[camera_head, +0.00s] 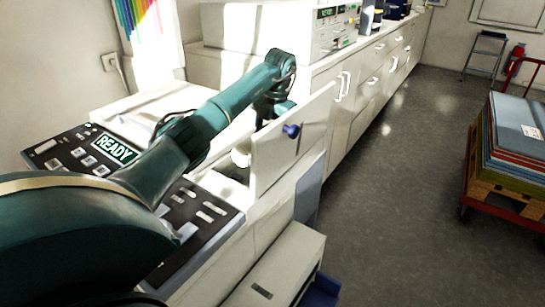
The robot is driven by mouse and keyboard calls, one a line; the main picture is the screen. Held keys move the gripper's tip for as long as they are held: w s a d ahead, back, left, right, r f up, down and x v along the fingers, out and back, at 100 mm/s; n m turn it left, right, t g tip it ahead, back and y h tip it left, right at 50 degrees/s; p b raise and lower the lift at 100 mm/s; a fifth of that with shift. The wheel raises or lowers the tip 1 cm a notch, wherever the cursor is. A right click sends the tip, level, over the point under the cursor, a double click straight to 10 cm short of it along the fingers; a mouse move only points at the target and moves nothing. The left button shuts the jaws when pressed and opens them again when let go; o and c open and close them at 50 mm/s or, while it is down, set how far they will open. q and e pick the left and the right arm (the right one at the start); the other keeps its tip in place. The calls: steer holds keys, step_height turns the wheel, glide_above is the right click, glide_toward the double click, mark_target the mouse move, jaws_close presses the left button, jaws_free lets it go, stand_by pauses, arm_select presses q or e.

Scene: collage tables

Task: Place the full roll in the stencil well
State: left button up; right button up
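My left arm comes in from the left over a machine, and its gripper (268,117) points down behind an upright white panel (300,133) with a blue knob (291,131). The fingertips are mostly hidden, so I cannot tell whether they are open or shut, or hold anything. A small white rounded thing (240,158) shows below and left of the gripper, in the opening beside the panel. It may be a roll, but I cannot tell. The stencil well is not clearly visible; my arm and the panel cover much of that area. My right gripper is not in view.
The machine's dark control panel (205,212) has a lit READY display (115,149). White cabinets (345,100) run along the wall to the back. A stacked pallet (510,185) stands at right. The grey floor (400,220) between is clear.

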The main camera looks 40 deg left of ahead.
arm_select(q)
step_height(320, 180, down, 8)
steer(key=shift+r+p, duration=0.25)
steer(key=shift+p, duration=0.05)
steer(key=o, duration=1.1)
steer(key=shift+s, duration=0.1)
steer(key=r, duration=0.4)
steer(key=d+r, duration=0.1)
steer(key=r, duration=0.3)
steer(key=d+r, duration=0.1)
steer(key=r, duration=0.3)
steer(key=shift+b, duration=0.35)
steer(key=shift+f, duration=0.1)
